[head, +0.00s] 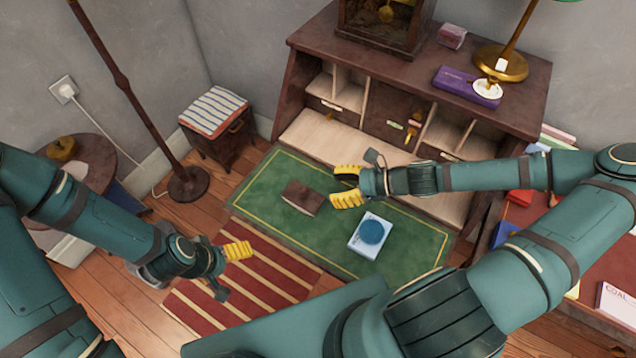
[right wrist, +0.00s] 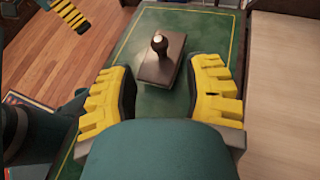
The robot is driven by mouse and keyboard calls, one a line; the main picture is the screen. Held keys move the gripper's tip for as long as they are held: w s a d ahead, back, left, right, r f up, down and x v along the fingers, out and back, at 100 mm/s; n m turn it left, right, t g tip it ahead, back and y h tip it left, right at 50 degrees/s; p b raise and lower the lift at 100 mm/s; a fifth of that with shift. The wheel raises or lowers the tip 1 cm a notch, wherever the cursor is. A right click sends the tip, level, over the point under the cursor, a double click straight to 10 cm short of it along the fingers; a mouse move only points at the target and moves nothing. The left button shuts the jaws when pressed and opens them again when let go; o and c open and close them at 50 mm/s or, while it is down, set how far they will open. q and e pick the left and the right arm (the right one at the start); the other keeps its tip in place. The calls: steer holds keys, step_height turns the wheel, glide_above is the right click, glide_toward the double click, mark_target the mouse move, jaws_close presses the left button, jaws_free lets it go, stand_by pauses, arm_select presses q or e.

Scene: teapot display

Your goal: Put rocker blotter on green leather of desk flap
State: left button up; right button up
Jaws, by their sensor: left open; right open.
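The rocker blotter (head: 303,197), a dark brown block, lies on the green leather (head: 270,190) of the lowered desk flap, left of the flap's middle. In the right wrist view the blotter (right wrist: 158,68) shows a round dark knob on top and lies beyond the fingertips, between their lines. My right gripper (head: 346,186) is open and empty, to the right of the blotter and pointing at it. Its yellow fingers also show in the right wrist view (right wrist: 161,85). My left gripper (head: 230,268) is open and empty over the striped rug, left of the flap's front edge.
A white-and-blue box (head: 370,234) lies on the green leather, right of the blotter. Desk pigeonholes (head: 390,125) stand behind the flap. A striped stool (head: 213,112) and a lamp stand (head: 188,184) are at the left. The leather around the blotter is clear.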

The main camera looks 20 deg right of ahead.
steer(key=shift+v, duration=1.5)
